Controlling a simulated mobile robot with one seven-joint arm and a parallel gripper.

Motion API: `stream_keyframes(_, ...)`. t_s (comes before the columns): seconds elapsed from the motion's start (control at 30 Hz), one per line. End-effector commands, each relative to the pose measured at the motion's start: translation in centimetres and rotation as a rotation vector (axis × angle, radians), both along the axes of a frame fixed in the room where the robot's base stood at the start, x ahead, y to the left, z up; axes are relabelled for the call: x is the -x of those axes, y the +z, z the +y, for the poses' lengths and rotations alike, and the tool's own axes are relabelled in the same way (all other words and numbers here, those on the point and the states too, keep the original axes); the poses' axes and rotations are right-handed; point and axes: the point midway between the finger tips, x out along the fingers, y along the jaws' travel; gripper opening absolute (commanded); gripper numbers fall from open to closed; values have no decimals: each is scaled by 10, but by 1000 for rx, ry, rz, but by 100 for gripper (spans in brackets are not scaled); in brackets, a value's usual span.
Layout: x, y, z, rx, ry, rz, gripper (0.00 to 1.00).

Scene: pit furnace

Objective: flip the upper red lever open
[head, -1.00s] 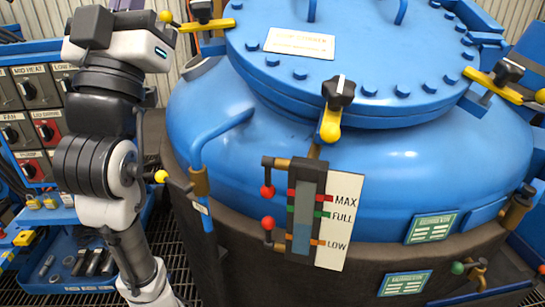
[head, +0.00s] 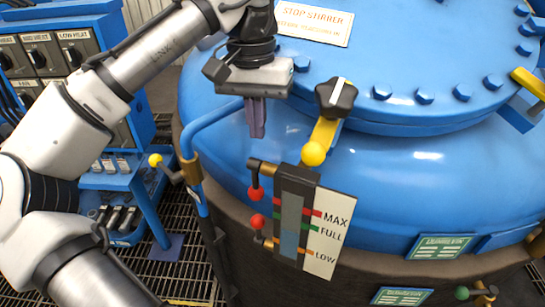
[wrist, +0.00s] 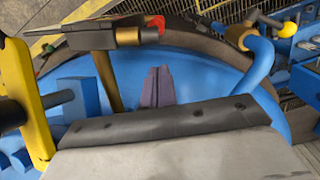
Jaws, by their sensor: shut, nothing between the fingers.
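In the wrist view the red ball (wrist: 157,22) is partly hidden at the top, by the dark gauge end. A second, lower red lever (head: 257,221) points up below it, the two balls close together. My gripper (head: 257,132) points down above and behind the upper lever, over the blue vessel, touching nothing. Its fingers are shut together and empty, and also show in the wrist view (wrist: 158,72).
A blue pipe (head: 205,122) with a yellow-knobbed valve (head: 156,160) stands left of the gauge. A yellow clamp with a black knob (head: 336,95) is close to the right of my gripper. The vessel lid (head: 400,60) rises behind.

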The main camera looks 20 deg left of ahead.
Motion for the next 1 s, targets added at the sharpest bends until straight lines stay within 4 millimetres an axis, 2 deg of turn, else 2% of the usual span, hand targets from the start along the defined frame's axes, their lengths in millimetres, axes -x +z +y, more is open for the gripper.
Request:
stream_keyframes(0.33,1,-1,0,-1,0,5,0)
stream_keyframes(0.47,1,-9,0,2,-2,6,0)
stream_keyframes(0.9,5,-80,-3,-1,1,5,0)
stream_keyframes(1.0,5,-91,-4,-1,1,4,0)
